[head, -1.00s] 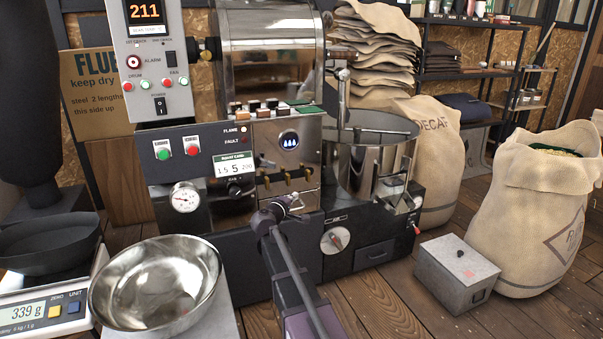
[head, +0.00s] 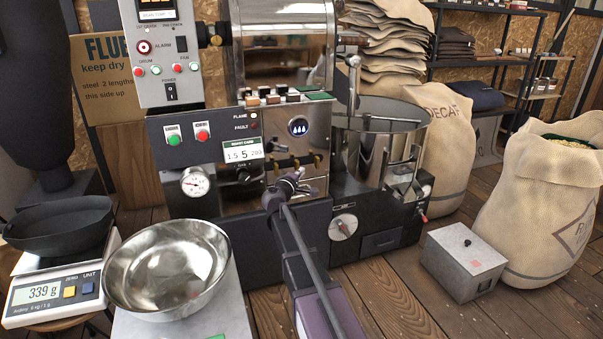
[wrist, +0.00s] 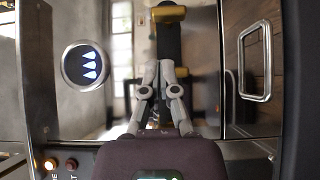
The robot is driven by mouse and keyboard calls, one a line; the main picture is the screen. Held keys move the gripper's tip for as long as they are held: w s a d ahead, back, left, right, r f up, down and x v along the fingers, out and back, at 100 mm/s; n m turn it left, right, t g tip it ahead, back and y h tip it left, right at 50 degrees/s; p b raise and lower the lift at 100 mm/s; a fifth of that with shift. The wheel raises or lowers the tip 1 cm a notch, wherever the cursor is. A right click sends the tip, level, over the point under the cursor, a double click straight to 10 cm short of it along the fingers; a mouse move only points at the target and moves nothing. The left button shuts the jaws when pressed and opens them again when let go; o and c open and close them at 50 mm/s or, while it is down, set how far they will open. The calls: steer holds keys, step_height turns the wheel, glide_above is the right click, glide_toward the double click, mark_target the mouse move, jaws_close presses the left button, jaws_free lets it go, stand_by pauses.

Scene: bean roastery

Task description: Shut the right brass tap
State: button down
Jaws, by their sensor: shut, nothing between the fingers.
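The right brass tap (head: 318,160) is at the right end of this row. In the wrist view a brass piece at the top edge looks like this right tap (wrist: 169,13). My gripper (head: 298,174) is just below and left of the right tap in the head view. In the wrist view my gripper (wrist: 158,68) is shut and empty, its fingertips short of the brass piece. The fingers partly hide the other taps. Contact with any tap cannot be made out.
A steel bowl (head: 168,268) stands front left beside a scale (head: 60,290). A grey metal box (head: 464,262) and sacks stand right.

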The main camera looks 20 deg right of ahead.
mark_target(314, 159)
steer(key=shift+x, duration=4.35)
steer(key=shift+a, duration=0.3)
steer(key=shift+r+p, duration=0.1)
steer(key=shift+p, duration=0.2)
steer(key=shift+d, duration=0.1)
